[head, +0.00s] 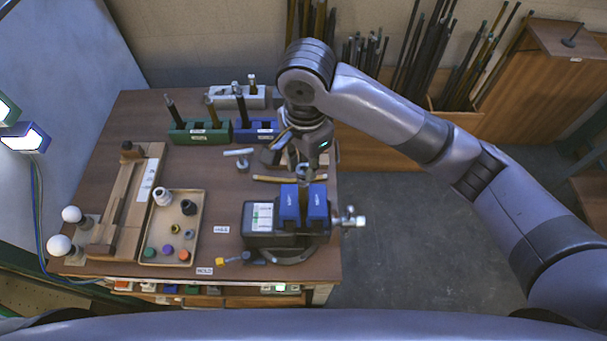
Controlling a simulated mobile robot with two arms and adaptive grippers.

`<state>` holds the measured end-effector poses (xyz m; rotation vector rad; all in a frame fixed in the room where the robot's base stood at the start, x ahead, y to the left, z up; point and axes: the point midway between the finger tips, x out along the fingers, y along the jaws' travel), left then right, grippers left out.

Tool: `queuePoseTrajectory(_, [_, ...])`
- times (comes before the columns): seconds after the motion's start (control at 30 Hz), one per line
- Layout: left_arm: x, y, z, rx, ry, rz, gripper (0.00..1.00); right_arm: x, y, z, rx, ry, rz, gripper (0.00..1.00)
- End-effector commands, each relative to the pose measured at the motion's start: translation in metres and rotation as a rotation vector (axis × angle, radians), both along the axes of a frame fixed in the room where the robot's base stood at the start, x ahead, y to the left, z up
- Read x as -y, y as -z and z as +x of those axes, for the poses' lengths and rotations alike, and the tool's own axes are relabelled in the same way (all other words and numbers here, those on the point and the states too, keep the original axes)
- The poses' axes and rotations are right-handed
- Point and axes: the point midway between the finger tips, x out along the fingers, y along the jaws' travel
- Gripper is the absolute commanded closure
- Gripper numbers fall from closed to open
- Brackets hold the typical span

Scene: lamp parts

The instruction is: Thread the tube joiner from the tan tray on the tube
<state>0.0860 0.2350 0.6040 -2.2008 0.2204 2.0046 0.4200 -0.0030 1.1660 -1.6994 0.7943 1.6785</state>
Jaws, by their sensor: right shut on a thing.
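My right gripper (305,170) points down over the vise (272,222) with blue jaws (304,204) at the right front of the table. It is shut on a small part, taken to be the tube joiner, mostly hidden by the fingers. The tube (303,193) stands upright between the blue jaws, right under the gripper. I cannot tell whether the joiner is around the tube's top or just above it. The tan tray (171,241) lies left of the vise with a white fitting (162,197), dark fittings (188,207) and several coloured caps in it. My left gripper is not in view.
Behind stand a green block (200,133) and a blue block (256,131) with upright tubes, and a pale block (237,97). A wooden fixture (130,200) and white bulbs (60,245) are at left. A yellow-tipped tool (225,261) lies by the vise.

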Motion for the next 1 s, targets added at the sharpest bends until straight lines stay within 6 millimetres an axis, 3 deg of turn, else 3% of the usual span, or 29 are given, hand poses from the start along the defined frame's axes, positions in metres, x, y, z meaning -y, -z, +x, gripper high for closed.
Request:
queuePoseTrajectory(0.3, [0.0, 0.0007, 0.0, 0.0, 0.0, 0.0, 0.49, 0.0016, 0.0045, -0.003, -0.006, 0.374, -0.003, 1.0])
queuePoseTrajectory(0.67, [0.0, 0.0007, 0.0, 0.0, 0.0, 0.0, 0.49, 0.0016, 0.0045, -0.003, -0.006, 0.423, -0.004, 1.0])
queuePoseTrajectory(0.83, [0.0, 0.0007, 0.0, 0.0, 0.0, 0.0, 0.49, 0.0018, 0.0047, -0.0034, -0.005, 0.544, -0.003, 1.0])
queuePoseTrajectory(0.87, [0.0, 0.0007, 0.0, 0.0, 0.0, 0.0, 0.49, 0.0018, 0.0047, -0.0035, -0.005, 0.56, -0.003, 0.78])
queuePoseTrajectory(1.0, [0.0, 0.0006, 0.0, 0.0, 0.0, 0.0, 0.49, 0.0016, 0.0038, -0.003, -0.004, 0.553, -0.001, 0.69])
